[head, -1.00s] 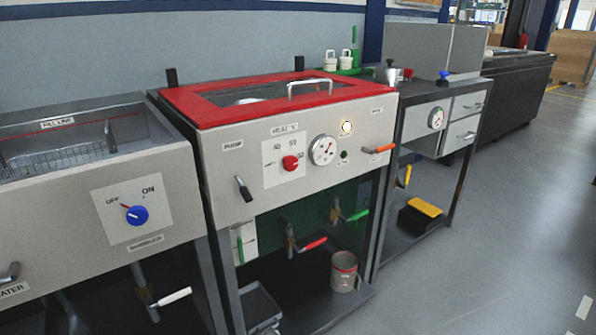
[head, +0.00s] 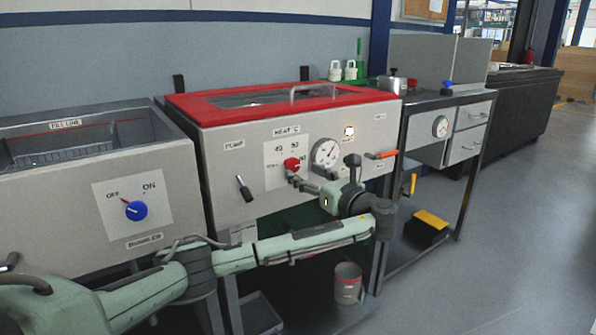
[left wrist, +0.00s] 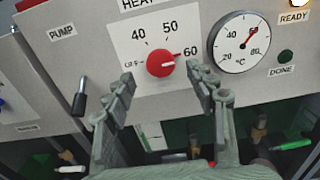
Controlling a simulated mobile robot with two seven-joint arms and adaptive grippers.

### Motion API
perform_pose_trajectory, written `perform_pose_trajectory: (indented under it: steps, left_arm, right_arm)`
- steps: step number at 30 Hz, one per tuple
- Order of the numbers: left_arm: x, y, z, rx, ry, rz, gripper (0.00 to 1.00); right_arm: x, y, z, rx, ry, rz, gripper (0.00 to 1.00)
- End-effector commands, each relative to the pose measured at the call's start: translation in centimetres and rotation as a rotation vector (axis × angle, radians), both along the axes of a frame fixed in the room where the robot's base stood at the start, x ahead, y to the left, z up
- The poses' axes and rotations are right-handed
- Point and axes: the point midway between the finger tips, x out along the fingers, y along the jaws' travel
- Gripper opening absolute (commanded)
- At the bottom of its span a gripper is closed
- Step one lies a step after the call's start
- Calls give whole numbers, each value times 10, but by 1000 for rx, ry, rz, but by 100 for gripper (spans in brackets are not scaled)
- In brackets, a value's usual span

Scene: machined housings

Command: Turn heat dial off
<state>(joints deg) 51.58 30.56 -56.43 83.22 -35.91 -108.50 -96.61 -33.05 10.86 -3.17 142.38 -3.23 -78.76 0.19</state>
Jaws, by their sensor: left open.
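In the head view the dial (head: 291,164) is on the front of the red-lidded machine. My left gripper (left wrist: 159,78) is open, with one finger on each side just below the dial; I cannot tell whether they touch it. In the head view my left gripper (head: 305,181) is at the panel beside the dial. My right gripper is not in view.
A round temperature gauge (left wrist: 240,43) is right of the dial, and the black pump lever (left wrist: 80,97) is to its left. An orange-handled lever (head: 381,155) sticks out farther right. The blue knob (head: 136,210) is on the left machine. The red lid (head: 210,110) is down.

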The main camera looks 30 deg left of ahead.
Motion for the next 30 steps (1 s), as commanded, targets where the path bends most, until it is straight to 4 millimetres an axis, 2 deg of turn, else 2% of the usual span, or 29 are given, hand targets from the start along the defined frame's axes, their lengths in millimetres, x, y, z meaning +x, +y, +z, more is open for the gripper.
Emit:
perform_pose_trajectory:
  steps: [3,7,18,30]
  left_arm:
    - [7,18,0,-1,0,2,56]
    - [12,30,0,-2,-1,1,56]
    - [15,35,0,-4,-2,-2,55]
    - [15,35,-1,-4,-2,-2,7]
  right_arm:
    - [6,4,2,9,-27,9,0]
    - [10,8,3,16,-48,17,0]
    - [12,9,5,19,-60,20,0]
    - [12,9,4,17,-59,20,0]
